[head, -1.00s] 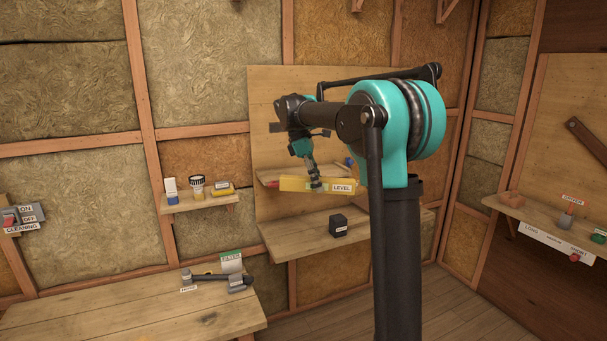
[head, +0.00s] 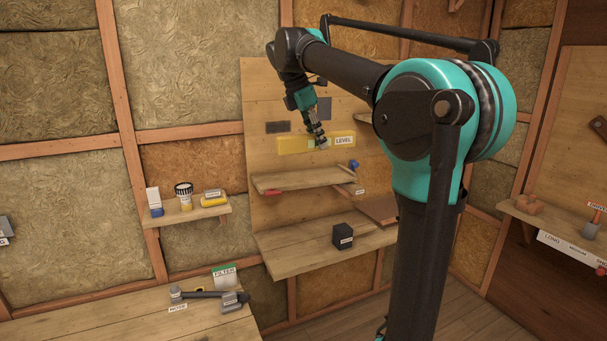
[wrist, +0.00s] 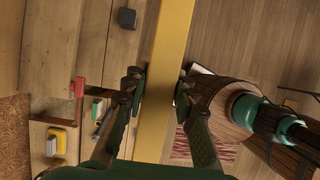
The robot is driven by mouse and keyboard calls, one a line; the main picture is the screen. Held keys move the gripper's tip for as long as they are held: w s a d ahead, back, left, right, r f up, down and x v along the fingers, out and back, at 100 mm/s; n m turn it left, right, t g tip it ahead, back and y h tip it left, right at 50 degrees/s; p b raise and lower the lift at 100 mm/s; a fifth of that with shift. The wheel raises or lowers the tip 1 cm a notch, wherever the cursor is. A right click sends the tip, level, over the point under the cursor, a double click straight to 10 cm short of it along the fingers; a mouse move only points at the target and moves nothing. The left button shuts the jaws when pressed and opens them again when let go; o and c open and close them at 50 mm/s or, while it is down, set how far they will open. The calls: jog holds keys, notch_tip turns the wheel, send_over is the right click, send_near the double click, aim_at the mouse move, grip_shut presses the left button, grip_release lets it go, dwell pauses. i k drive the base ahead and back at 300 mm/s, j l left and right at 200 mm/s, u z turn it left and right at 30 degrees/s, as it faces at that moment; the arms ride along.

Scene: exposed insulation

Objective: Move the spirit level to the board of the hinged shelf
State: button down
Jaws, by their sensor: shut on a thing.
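The spirit level is a long yellow bar (head: 292,145) labelled LEVEL, held level in front of the plywood backboard. My gripper (head: 320,140) is shut on it near its middle, from above. In the wrist view the bar (wrist: 165,60) runs lengthwise between my two fingers (wrist: 161,90). Below the level is a wooden shelf board (head: 290,181), with a red item at its front left and a blue item at its right end. The level is above this board, apart from it. I cannot tell from the frames which shelf is hinged.
A lower, wider shelf (head: 290,255) carries a black box (head: 343,236). A small shelf (head: 190,215) at left holds several items. A workbench (head: 120,320) stands front left, with a motor-like tool (head: 210,294). Another shelf (head: 540,218) is at far right.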

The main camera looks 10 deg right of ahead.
aim_at(305, 180)
jog(key=i, duration=1.05)
